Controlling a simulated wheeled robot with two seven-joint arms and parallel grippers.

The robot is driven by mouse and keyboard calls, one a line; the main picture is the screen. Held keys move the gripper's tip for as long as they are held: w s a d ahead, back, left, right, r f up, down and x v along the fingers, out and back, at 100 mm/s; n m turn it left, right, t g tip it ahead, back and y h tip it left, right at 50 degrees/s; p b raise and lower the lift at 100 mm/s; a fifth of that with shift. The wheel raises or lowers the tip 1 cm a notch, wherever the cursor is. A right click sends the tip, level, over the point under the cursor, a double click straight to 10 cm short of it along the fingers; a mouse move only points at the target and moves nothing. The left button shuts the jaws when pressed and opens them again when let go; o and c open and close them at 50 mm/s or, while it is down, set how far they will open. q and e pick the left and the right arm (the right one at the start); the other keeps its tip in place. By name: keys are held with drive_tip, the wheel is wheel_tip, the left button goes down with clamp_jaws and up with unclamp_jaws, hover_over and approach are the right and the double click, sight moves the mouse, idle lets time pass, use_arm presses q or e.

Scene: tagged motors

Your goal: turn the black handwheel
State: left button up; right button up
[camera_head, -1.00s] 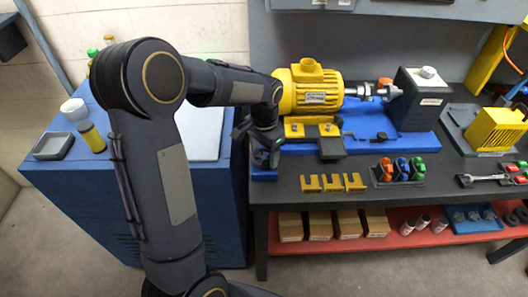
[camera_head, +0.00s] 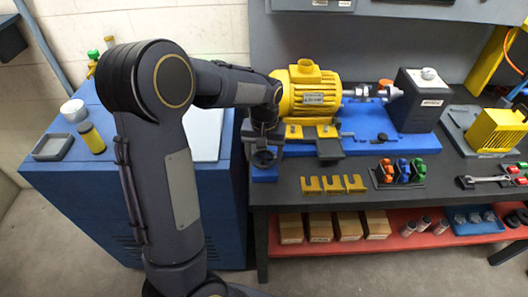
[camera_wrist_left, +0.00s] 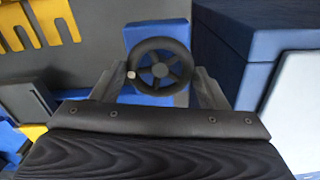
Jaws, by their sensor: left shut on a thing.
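The black handwheel (camera_wrist_left: 160,65) is a spoked ring with a small pale knob at its left rim in the left wrist view. It sits in front of a blue block (camera_wrist_left: 140,34). The two fingers of my left gripper (camera_wrist_left: 160,88) stand on either side of its lower part, and the gripper is shut on the wheel. In the head view my left gripper (camera_head: 264,150) is at the left end of the bench, beside the yellow motor (camera_head: 308,92); the wheel is dark and partly hidden there. My right gripper is not in view.
The motor stands on a blue base plate (camera_head: 385,140) on the dark bench. Yellow brackets (camera_head: 334,184) and coloured clamps (camera_head: 402,171) lie along the front. A blue cabinet (camera_head: 130,215) stands close on the left, with a narrow gap to the bench.

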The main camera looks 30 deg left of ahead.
sight(264, 157)
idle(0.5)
use_arm(q)
drive_tip(key=o, duration=1)
drive_tip(key=shift+c, duration=0.2)
wheel_tip(264, 157, up, 8)
drive_tip(key=shift+f, duration=0.25)
drive_tip(key=shift+r, duration=0.2)
